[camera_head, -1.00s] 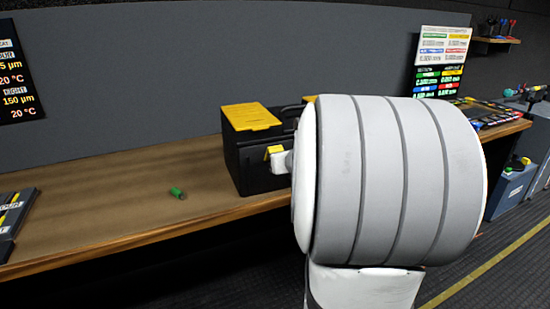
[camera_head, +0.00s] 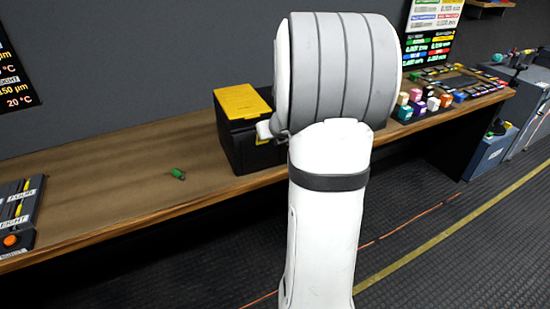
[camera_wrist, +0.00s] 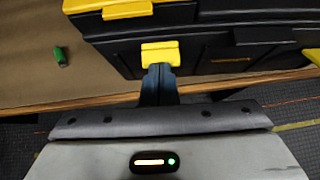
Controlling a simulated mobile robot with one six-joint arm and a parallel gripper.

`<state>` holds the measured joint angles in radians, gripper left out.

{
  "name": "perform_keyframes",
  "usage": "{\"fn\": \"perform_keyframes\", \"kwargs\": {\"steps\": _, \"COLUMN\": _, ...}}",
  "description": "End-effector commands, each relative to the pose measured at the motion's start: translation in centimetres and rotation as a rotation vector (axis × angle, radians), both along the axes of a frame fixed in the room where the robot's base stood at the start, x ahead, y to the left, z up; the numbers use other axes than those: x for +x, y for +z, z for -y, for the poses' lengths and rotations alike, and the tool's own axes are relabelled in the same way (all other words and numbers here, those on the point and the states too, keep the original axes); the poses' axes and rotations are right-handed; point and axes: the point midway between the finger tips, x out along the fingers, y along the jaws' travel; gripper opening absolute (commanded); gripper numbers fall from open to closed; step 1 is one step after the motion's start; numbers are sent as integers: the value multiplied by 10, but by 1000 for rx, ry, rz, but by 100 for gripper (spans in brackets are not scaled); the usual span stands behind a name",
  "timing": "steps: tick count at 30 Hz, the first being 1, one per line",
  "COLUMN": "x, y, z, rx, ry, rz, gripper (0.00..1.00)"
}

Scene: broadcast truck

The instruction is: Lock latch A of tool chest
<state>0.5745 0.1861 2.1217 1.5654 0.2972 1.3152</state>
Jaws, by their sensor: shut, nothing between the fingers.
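The tool chest (camera_head: 238,143) is black with a yellow lid panel (camera_head: 242,101) and stands on the bench; my arm hides its right part. In the wrist view, its front (camera_wrist: 108,52) carries a yellow latch (camera_wrist: 160,50) near the middle. My gripper (camera_wrist: 159,70) is shut and empty, its dark fingertips right at the lower edge of this latch. I cannot tell whether they touch it. Another yellow piece (camera_wrist: 313,56) shows at the right edge of the wrist view. No letter marking latch A is readable.
A small green cylinder (camera_head: 178,174) lies on the wooden bench (camera_head: 120,195), left of the chest. A panel with buttons (camera_head: 20,215) sits at the bench's left end. Several coloured blocks (camera_head: 418,100) stand to the right. The bench between panel and chest is mostly clear.

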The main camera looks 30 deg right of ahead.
Motion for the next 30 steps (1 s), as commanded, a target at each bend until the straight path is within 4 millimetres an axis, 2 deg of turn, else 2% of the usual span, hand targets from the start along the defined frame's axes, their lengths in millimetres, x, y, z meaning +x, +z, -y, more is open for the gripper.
{"fn": "perform_keyframes", "kwargs": {"steps": 12, "x": 0, "y": 17, "z": 0, "rx": 1, "ry": -1, "rz": 1, "gripper": 0}}
{"fn": "perform_keyframes", "kwargs": {"steps": 23, "x": -1, "y": 16, "z": 1, "rx": 0, "ry": -1, "rz": 1, "gripper": 0}}
{"fn": "perform_keyframes", "kwargs": {"steps": 26, "x": -5, "y": 14, "z": -1, "rx": 0, "ry": -1, "rz": 2, "gripper": 0}}
{"fn": "perform_keyframes", "kwargs": {"steps": 30, "x": -21, "y": 8, "z": -5, "rx": -1, "ry": -1, "rz": 2, "gripper": 0}}
